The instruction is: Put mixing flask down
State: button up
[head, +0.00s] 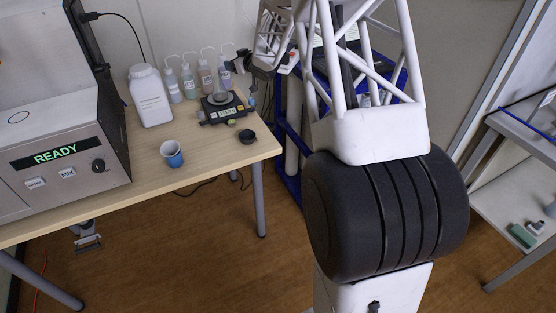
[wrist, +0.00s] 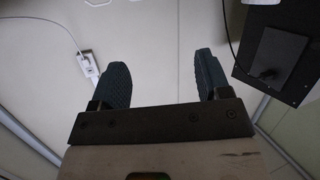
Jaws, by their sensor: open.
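My gripper (wrist: 163,78) is open in the wrist view, with two dark ridged fingers spread apart. Nothing shows between them except pale wall. In the head view, the end of my arm is by the bottles at the table's right back corner; its fingers are too small to make out clearly. A small clear vessel, which looks like the mixing flask (head: 221,98), stands on the black scale (head: 224,111). It is apart from any clear grip. The flask is not visible in the wrist view.
The analyser (head: 58,160) reads READY at the left of the wooden table (head: 215,163). A white jug (head: 150,98) and several wash bottles (head: 189,84) stand behind. A blue cup (head: 172,154) and a small black dish (head: 248,137) stand nearer the front edge.

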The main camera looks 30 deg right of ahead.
jog(key=s+a+r+m+g+h, duration=0.25)
jog(key=s+r, duration=0.45)
jog(key=s, duration=0.6)
jog(key=s+a+r+m+g+h, duration=0.2)
jog(key=s+r+h, duration=0.35)
jog(key=s, duration=0.75)
jog(key=s+a+g+y, duration=0.1)
jog(key=s+a+g, duration=0.2)
jog(key=s, duration=1.7)
jog(key=s+a+f+g+y, duration=0.1)
jog(key=s+a+g, duration=0.3)
jog(key=s, duration=1.5)
jog(key=a+y, duration=0.1)
jog(key=a, duration=0.1)
jog(key=shift+s+a, duration=0.35)
jog(key=shift+a, duration=0.05)
jog(key=shift+m, duration=0.25)
